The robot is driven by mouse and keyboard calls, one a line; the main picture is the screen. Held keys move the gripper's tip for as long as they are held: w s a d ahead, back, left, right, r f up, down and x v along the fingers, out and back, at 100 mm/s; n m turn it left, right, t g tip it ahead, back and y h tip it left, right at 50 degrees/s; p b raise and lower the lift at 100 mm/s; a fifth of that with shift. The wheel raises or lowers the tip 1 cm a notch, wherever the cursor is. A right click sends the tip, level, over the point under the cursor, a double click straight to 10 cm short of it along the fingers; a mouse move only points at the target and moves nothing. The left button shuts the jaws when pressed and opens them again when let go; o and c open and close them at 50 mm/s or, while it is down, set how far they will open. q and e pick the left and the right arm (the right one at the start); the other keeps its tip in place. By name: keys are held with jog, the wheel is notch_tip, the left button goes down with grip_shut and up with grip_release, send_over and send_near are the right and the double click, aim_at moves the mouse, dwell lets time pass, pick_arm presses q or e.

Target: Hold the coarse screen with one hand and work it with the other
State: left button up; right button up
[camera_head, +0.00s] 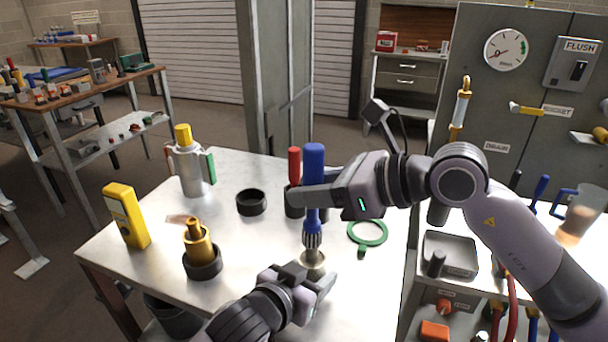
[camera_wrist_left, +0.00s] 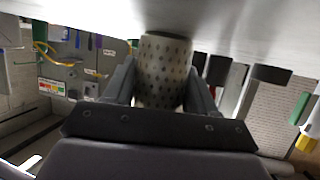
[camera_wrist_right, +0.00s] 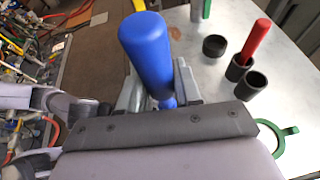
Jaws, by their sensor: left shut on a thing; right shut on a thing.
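The coarse screen (camera_wrist_left: 165,72) is a pale cylinder with dark holes. It sits between the fingers of my left gripper (camera_wrist_left: 160,92), which is shut on it. In the head view the screen's top (camera_head: 313,259) shows just above my left gripper (camera_head: 312,276), near the table's front. My right gripper (camera_head: 314,197) is shut on a blue-handled brush (camera_head: 314,160), held upright. The brush's bristles (camera_head: 312,239) point down at the screen's open top. Whether the tip is inside is hard to tell. The blue handle also fills the middle of the right wrist view (camera_wrist_right: 147,48).
A red-handled tool (camera_head: 294,166) stands in a black holder behind the brush. A green ring (camera_head: 371,233) lies to the right. A black ring (camera_head: 251,202), a brass fitting (camera_head: 199,243), a yellow meter (camera_head: 126,215) and a grey canister (camera_head: 189,168) stand to the left.

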jog(key=shift+w+a, duration=0.2)
jog(key=shift+a, duration=0.5)
jog(key=shift+r, duration=4.05)
pick_arm(q)
jog(key=o, duration=1.2)
